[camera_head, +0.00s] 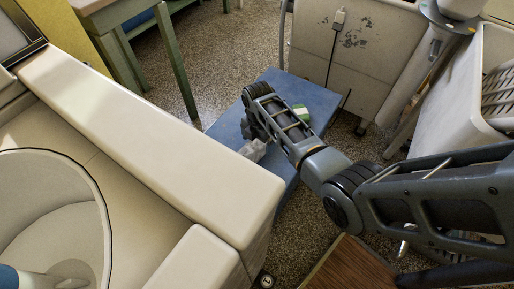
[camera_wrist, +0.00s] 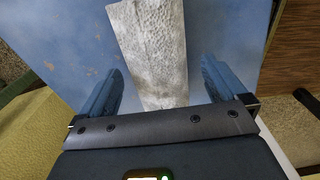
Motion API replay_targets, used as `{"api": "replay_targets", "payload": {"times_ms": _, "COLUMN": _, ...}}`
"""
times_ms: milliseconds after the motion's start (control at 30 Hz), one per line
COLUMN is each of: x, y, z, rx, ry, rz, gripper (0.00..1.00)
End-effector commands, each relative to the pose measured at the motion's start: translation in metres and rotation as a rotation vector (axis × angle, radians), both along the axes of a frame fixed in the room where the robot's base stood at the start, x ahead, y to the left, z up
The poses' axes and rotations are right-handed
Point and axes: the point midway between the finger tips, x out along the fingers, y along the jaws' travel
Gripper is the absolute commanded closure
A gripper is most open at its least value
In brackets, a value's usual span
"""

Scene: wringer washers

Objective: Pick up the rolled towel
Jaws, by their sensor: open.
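The rolled towel (camera_wrist: 152,42) is a pale grey-white, textured roll in the wrist view. It lies on a worn blue surface (camera_wrist: 60,40) and runs from the top of the picture down between my fingers. My gripper (camera_wrist: 160,68) is open, with one blue finger on each side of the towel and a visible gap on both sides. Its near end is close to the palm bar; I cannot tell whether they touch. In the head view a pale grey piece, apparently the towel (camera_head: 252,150), shows beside my gripper (camera_head: 250,132), which my wrist partly hides.
A cream washer body (camera_head: 150,130) stands close on the left. Pale washers (camera_head: 365,50) stand behind and right. A brown wooden surface (camera_head: 350,268) is at the front.

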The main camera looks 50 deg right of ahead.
Motion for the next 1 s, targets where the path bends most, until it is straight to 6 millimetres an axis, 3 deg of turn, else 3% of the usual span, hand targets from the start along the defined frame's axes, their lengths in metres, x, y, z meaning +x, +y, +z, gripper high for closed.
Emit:
{"api": "replay_targets", "payload": {"times_ms": 200, "x": 0.001, "y": 0.000, "z": -0.032, "rx": 0.000, "ry": 0.001, "rz": 0.000, "gripper": 0.02}}
{"api": "replay_targets", "payload": {"times_ms": 533, "x": 0.001, "y": 0.000, "z": -0.037, "rx": 0.000, "ry": 0.000, "rz": -0.001, "gripper": 0.02}}
{"api": "replay_targets", "payload": {"times_ms": 1000, "x": 0.001, "y": 0.000, "z": -0.037, "rx": 0.000, "ry": 0.000, "rz": -0.001, "gripper": 0.46}}
